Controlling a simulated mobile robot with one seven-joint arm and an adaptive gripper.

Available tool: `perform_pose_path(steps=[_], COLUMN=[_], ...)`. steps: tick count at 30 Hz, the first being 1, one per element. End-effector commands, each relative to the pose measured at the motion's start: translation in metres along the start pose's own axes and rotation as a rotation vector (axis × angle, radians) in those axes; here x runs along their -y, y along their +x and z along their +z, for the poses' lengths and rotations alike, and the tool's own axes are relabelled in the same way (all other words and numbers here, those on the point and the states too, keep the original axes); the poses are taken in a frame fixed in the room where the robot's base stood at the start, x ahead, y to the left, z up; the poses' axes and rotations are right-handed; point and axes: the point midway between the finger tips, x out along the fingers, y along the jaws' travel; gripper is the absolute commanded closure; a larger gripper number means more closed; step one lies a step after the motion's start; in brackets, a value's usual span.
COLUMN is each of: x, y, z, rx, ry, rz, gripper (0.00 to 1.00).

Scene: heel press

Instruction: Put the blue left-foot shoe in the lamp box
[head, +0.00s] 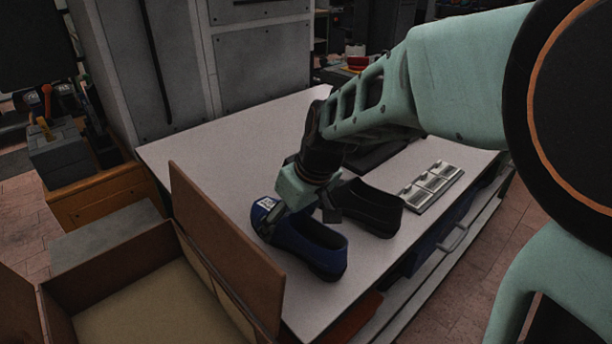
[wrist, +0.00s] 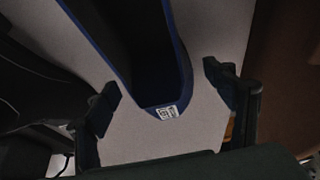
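The blue shoe (head: 308,243) lies on the pale table top, with a small white label at its far-left end. In the wrist view the blue-edged shoe (wrist: 178,65) reaches down between my fingers, its label near the bottom. My gripper (head: 298,212) is above that labelled end, with one finger on each side; the wrist view shows my gripper (wrist: 162,84) open, with gaps to the shoe. An open cardboard box (head: 228,235) stands at the lower left, its visible floor empty; I see no lamp marking on it. Which foot the shoe fits is unclear.
A black shoe (head: 372,208) lies right beside the blue one. A silver sectioned tray (head: 431,186) is farther right on the table (head: 240,130). The box's raised flap stands along the table's left edge. The table's far left part is clear.

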Motion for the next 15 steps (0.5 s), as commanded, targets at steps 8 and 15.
perform_pose_path(steps=[8,15], x=[0.0001,-0.0001], y=[-0.0001,-0.0007], z=[-0.0002,-0.0011], rx=[0.000,-0.002], ry=[0.000,0.000], rz=[0.000,0.001], gripper=[0.57,0.83])
